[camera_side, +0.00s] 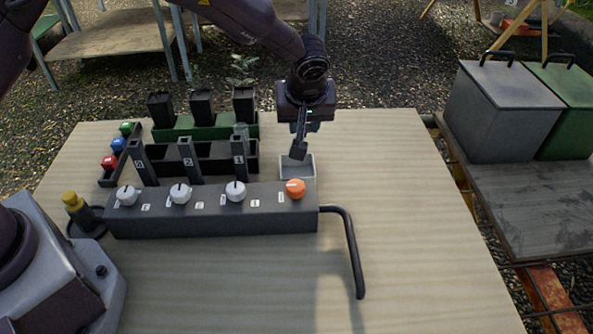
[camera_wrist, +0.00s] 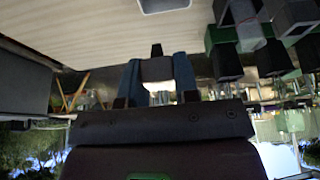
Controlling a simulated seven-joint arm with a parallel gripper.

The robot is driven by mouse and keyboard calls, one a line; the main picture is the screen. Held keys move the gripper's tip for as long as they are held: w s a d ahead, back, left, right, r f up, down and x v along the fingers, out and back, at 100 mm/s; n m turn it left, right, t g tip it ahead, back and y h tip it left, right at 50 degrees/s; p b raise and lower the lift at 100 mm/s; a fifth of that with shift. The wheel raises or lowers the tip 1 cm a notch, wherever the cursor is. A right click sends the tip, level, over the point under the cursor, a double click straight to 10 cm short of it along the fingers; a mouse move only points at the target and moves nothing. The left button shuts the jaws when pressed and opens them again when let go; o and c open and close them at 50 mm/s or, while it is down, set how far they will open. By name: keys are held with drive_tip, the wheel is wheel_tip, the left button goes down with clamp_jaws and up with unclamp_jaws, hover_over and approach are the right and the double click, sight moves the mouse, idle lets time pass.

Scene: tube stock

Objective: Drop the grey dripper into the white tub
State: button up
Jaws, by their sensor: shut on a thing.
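My gripper (camera_side: 305,126) is above the table at the back, pointing down. It is shut on the grey dripper (camera_side: 299,148), which hangs tilted below the fingers and looks dark in the side view. In the wrist view the dripper (camera_wrist: 156,69) shows between the two fingers. The white tub (camera_side: 297,170) stands on the table behind the orange knob, just below the dripper. The dripper looks above the tub's back part and apart from its floor; the exact gap is hard to tell. Part of the tub's rim (camera_wrist: 165,6) shows at the top of the wrist view.
A dark control box (camera_side: 215,222) with white knobs and an orange knob (camera_side: 296,188) stands in front of the tub. Upright tubes and black pots in a green rack (camera_side: 208,131) stand left. A bent pipe (camera_side: 352,250) lies at right. The table's right side is clear.

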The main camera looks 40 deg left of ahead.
drive_tip(key=shift+f, duration=2.9)
drive_tip(key=o, duration=1)
drive_tip(key=shift+c, duration=0.2)
drive_tip(key=shift+r, duration=0.1)
drive_tip(key=v, duration=1.2)
drive_tip(key=shift+d+r, duration=0.15)
drive_tip(key=shift+r, duration=0.2)
